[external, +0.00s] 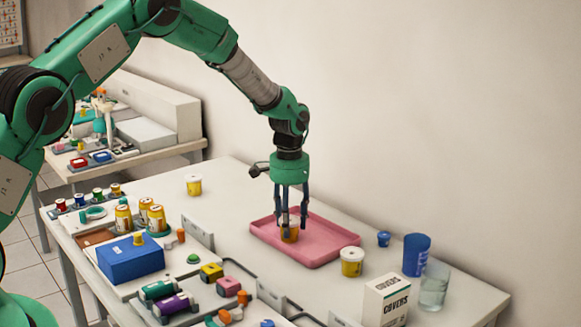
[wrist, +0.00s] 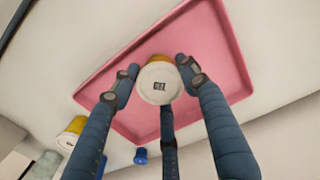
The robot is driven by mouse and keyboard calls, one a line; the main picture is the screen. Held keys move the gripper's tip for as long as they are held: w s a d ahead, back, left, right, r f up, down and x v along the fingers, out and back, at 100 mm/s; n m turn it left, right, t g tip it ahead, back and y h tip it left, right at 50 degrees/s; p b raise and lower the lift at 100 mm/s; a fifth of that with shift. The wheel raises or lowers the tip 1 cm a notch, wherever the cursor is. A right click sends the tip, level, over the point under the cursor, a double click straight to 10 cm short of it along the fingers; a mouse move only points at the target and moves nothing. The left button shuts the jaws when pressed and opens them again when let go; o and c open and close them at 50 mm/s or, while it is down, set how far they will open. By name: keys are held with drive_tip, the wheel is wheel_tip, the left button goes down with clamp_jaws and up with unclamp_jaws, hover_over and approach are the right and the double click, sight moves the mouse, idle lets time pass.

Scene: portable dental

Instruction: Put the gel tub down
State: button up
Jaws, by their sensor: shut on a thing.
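The gel tub (external: 290,234) is small and yellow with a pale lid, and stands upright between the fingers. In the wrist view its white lid (wrist: 160,84) faces the camera with a small dark label. My gripper (external: 291,222) points straight down with its three fingers shut around the tub; the fingers also show in the wrist view (wrist: 158,80). The tub is at the pink tray (external: 325,248), inside its rim as seen from above. I cannot tell whether its base touches the tray floor. The fingers hide part of its side.
A similar yellow tub (external: 352,262) stands just right of the tray, and another (external: 194,185) stands at the back left. A blue cup (external: 416,254), a clear glass (external: 433,288) and a covers box (external: 386,300) stand at right. The tray around the tub is clear.

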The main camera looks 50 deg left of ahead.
drive_tip(key=o, duration=1.2)
drive_tip(key=shift+c, duration=0.2)
wheel_tip(320, 180, up, 12)
drive_tip(key=p, duration=0.2)
drive_tip(key=shift+r, duration=0.1)
